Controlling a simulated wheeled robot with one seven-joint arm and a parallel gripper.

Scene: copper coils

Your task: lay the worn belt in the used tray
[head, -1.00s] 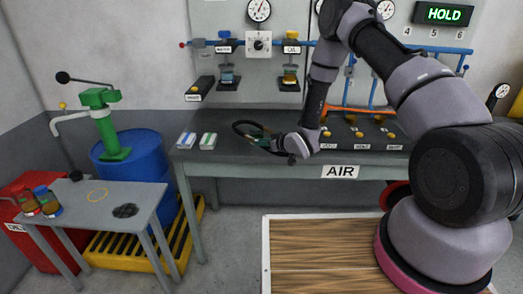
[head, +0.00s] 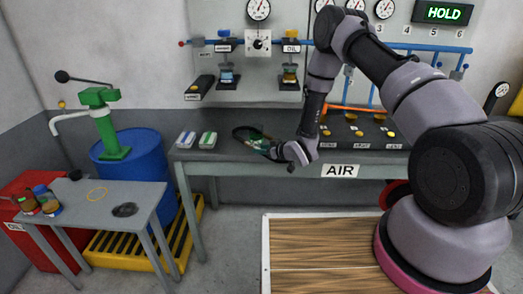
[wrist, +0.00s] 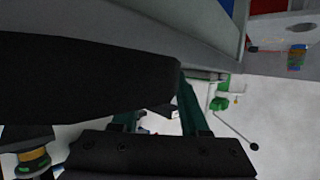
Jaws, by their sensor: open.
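A dark looped belt (head: 240,131) lies on the back bench, left of its middle. My gripper (head: 263,146) is at the belt's right side, low over the bench, with its teal fingers open. I cannot tell whether they touch the belt. In the wrist view the two teal fingers (wrist: 158,115) stand apart. A large black shape fills the left of that view and partly covers the space ahead of them; I cannot tell what it is. No tray can be read as the used tray; a dark labelled box (head: 200,86) is on the wall at left.
Two small white boxes, one blue-topped (head: 186,139) and one green-topped (head: 208,140), sit left of the belt. A low side table (head: 85,212) holds jars, a yellow ring and a dark round patch. A blue drum (head: 140,158) stands behind it.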

